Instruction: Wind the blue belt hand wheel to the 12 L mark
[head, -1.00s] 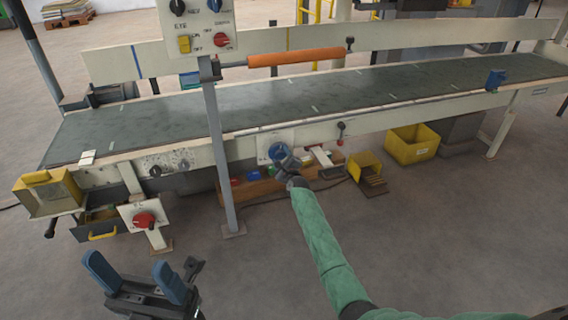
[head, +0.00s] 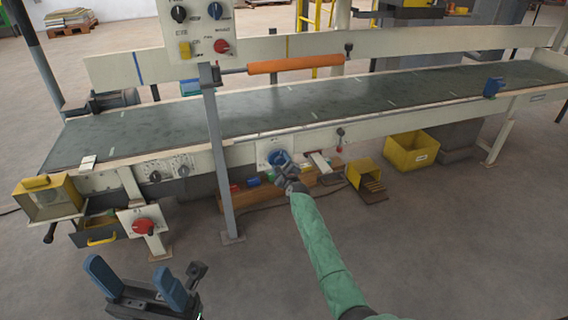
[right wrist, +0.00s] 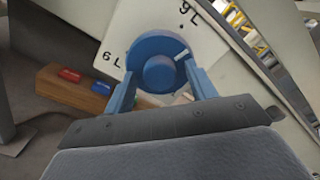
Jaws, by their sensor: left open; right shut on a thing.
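The blue belt hand wheel (head: 278,157) sits on a white plate (head: 263,150) on the front rail of the conveyor. In the right wrist view the blue wheel (right wrist: 158,66) has a white pointer line on its right side. The plate there shows the marks 6 L at left and 9 L at top; a 12 L mark is not visible. My right gripper (head: 284,165) is shut on the wheel, its blue fingers (right wrist: 160,92) on either side of the knob. My left gripper (head: 136,281) is open and empty at lower left, away from the conveyor.
A grey post (head: 218,165) with a control box (head: 200,28) stands left of the wheel. A red knob (head: 142,226) is on a lower plate at left. Yellow bins (head: 411,152) and a wooden block (head: 262,195) with coloured pieces lie below the belt. The floor in front is clear.

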